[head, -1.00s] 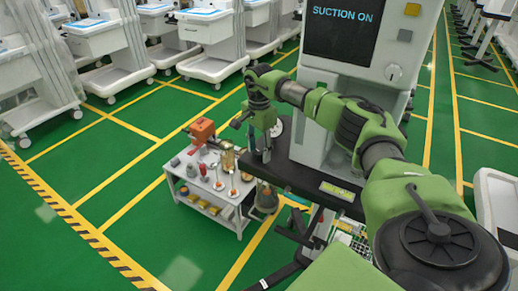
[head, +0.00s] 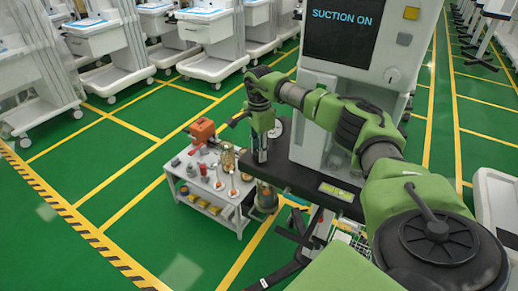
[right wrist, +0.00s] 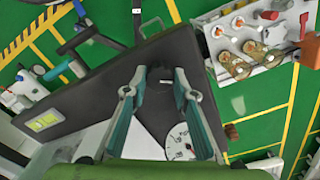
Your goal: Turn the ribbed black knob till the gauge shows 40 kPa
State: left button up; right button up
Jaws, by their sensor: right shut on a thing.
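My right gripper (head: 262,158) points down at the near left end of the machine's black shelf (head: 310,180). In the right wrist view its two fingers (right wrist: 160,85) are closed on the black knob (right wrist: 160,74), one on each side. The knob is mostly hidden by the fingers in the head view, and its ribs cannot be made out. The white round gauge (right wrist: 180,142) sits just beside the knob, partly covered by a finger; it also shows behind the gripper in the head view (head: 277,128). Its reading is too small to tell. My left gripper is out of view.
The machine's screen (head: 342,28) reads "SUCTION ON". A small white trolley (head: 226,212) with bottles and an orange item (head: 202,130) stands close to the left of the shelf. Several white carts line the back. Green floor at the left is clear.

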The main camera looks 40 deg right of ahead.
jog(key=shift+m+p, duration=0.6)
jog(key=shift+m, duration=1.7)
jog(key=o, duration=1.1)
notch_tip(320, 180, up, 12)
jog(key=shift+r, duration=0.1)
